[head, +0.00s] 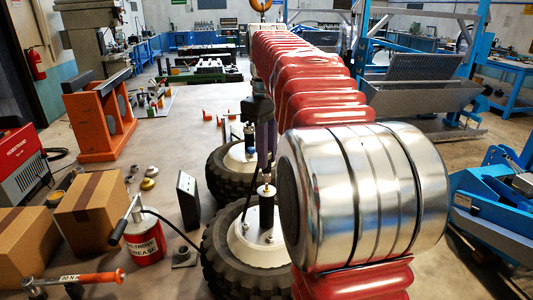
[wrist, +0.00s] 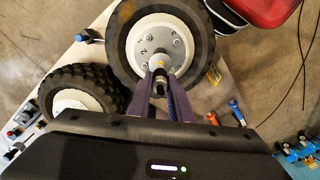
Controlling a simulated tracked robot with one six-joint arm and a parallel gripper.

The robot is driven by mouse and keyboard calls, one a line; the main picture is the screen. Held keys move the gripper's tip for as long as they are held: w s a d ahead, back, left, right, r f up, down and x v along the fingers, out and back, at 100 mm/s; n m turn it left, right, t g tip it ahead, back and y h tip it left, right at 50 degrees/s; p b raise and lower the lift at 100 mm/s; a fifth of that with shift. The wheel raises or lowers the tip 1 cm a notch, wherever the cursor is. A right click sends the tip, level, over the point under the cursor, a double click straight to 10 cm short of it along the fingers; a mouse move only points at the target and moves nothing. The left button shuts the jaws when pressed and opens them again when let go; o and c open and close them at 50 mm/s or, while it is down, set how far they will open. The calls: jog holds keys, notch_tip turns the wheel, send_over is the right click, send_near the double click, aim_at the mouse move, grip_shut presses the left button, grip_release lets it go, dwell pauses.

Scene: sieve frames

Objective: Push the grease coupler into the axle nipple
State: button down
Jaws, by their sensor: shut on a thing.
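My gripper (head: 265,170) points down over the white hub (head: 258,240) of the near wheel. Its two purple fingers also show in the wrist view (wrist: 162,76), shut on the grease coupler, which is mostly hidden between them. A thin black hose (head: 248,205) runs up toward the fingers. I cannot tell whether the coupler touches the axle nipple.
A second wheel (head: 222,178) stands behind the near one. A red grease can (head: 145,243) with a lever and hose stands to the left. Cardboard boxes (head: 90,212), a black panel (head: 188,200) and an orange-handled wrench (head: 90,278) are nearby. An orange stand (head: 97,120) is farther back.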

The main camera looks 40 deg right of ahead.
jog(key=shift+f, duration=0.85)
jog(key=c, duration=1.5)
grip_release()
jog(key=shift+c, duration=0.2)
notch_tip(320, 180, up, 14)
jog(key=shift+f, duration=0.2)
jog(key=shift+a, duration=0.1)
